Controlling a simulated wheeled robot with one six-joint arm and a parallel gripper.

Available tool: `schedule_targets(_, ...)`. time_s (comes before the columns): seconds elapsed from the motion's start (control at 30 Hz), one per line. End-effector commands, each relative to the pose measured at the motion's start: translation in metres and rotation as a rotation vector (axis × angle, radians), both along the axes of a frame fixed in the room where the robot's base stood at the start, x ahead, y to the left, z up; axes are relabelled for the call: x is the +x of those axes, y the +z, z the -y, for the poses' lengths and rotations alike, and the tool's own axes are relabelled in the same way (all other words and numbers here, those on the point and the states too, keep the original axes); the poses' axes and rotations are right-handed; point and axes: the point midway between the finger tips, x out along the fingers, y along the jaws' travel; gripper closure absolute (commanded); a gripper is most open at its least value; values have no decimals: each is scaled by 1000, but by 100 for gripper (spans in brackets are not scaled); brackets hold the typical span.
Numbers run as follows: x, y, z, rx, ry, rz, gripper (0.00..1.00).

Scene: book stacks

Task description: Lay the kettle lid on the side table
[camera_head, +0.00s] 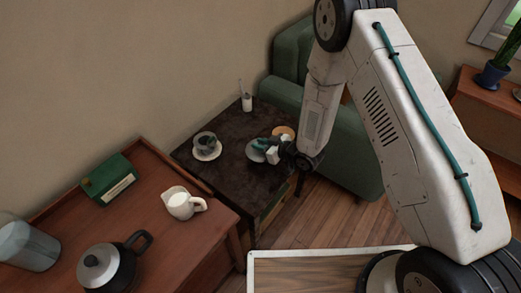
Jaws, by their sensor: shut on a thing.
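My gripper (270,150) is low over the dark side table (228,183), near its right edge. It is shut on a grey, round, flat piece that looks like the kettle lid (255,153). The fingers partly cover the lid, and I cannot tell whether it touches the tabletop. The black kettle (121,272) stands at the lower left on the wooden sideboard (153,236). Its top is pale grey with a small dark round spot in the middle, and its loop handle points right.
The sideboard holds a white jug (180,203).

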Motion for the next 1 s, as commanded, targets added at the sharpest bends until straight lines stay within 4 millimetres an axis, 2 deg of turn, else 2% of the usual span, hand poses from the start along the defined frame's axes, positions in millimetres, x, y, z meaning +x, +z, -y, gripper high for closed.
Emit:
schedule_targets(0.2, 1, -32, 0, -1, 1, -1, 100)
schedule_targets(0.57, 1, -37, 0, 0, 0, 1, 100)
schedule_targets(0.6, 1, -38, 0, 0, 0, 1, 77)
schedule_targets(0.67, 1, -38, 0, 0, 0, 1, 60)
schedule_targets(0.7, 1, -37, 0, 0, 0, 1, 58)
schedule_targets(1.0, 1, -35, 0, 0, 0, 1, 58)
